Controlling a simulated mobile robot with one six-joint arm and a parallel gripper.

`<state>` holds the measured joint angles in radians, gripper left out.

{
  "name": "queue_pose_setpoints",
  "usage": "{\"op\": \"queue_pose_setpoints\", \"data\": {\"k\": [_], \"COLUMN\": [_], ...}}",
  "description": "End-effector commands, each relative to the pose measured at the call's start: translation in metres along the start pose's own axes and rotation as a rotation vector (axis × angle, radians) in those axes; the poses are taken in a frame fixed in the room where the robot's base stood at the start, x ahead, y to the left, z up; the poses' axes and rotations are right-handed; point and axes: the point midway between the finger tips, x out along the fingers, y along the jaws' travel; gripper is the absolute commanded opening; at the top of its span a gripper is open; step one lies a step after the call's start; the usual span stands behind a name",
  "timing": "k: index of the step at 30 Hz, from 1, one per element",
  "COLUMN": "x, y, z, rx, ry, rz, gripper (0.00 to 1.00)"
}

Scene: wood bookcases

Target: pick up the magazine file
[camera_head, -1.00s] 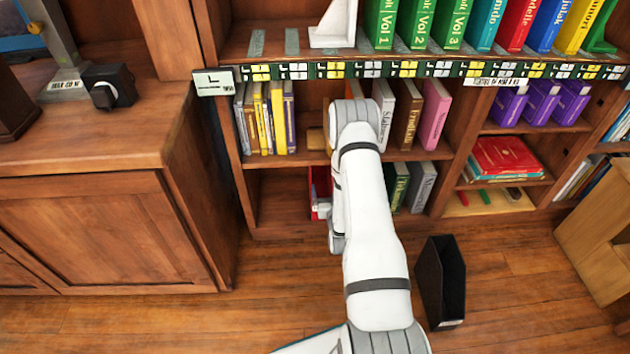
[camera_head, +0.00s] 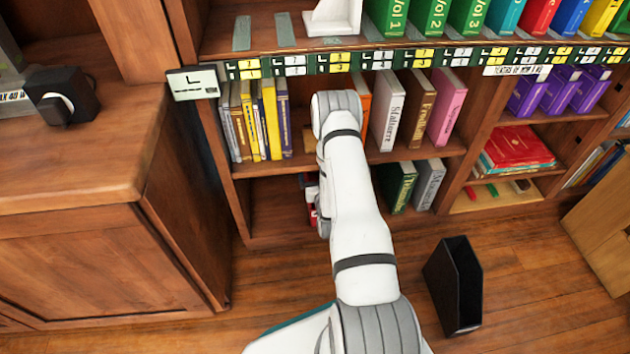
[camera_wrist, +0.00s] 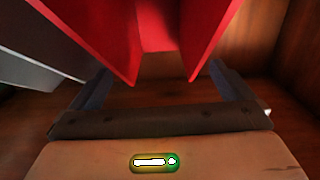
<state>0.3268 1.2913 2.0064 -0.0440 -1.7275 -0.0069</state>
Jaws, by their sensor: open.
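A red, open-sided holder that looks like a magazine file (camera_wrist: 158,35) fills the top middle of the wrist view, with two upright side walls and a gap between them. My gripper (camera_wrist: 158,72) is open, with one dark finger toward each side of the red walls. I cannot tell whether the fingers touch it. In the head view only a small red patch (camera_head: 312,215) shows on the bottom shelf beside my arm, which hides the rest. A black magazine file (camera_head: 455,285) stands on the floor to the right of my arm, apart from the gripper.
A grey-white panel (camera_wrist: 40,75) lies left of the red holder. The bookcase's middle shelf (camera_head: 420,148) is above, close over my arm. Green and grey books (camera_head: 412,187) stand to the right on the bottom shelf. A wooden cabinet (camera_head: 95,240) stands at the left.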

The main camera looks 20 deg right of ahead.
Motion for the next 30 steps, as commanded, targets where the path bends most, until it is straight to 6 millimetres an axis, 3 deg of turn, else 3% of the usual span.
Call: {"op": "queue_pose_setpoints", "data": {"k": [8, 17, 30], "x": [0.039, 0.043, 0.043], "y": [0.001, 0.000, 0.000], "z": [-0.003, -0.004, -0.004], "rx": [0.001, 0.001, 0.001], "ry": [0.002, -0.002, -0.001], "rz": [-0.001, -0.001, -0.002], "gripper": [1.00, 1.00, 0.64]}}
